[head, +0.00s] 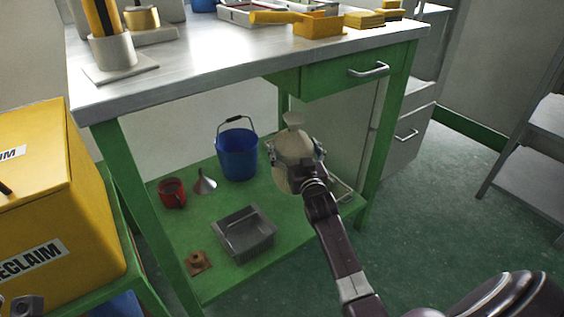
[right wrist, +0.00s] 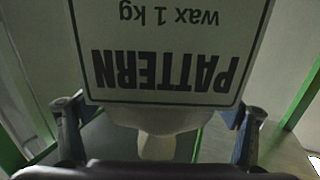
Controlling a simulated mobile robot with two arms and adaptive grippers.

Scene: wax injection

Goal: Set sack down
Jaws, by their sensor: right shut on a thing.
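The sack (head: 286,148) is pale beige with a tied, flared neck at its top. My right gripper (head: 300,160) is shut on it, under the bench. In the right wrist view the sack's label (right wrist: 165,65) fills the upper middle and reads "PATTERN wax 1 kg", upside down. The fingers of my right gripper (right wrist: 155,125) stand on either side of the sack. The sack is over the right part of the green lower shelf (head: 300,240); I cannot tell whether it touches it. A small grey part at the lower left corner seems to be my left gripper (head: 22,305), mostly cut off.
On the shelf are a blue bucket (head: 238,155), a funnel (head: 204,183), a red mug (head: 172,193), a grey tray (head: 246,236) and a brown piece (head: 198,262). The bench top (head: 230,55) and green leg (head: 385,130) bound the space. A yellow bin (head: 90,200) stands left.

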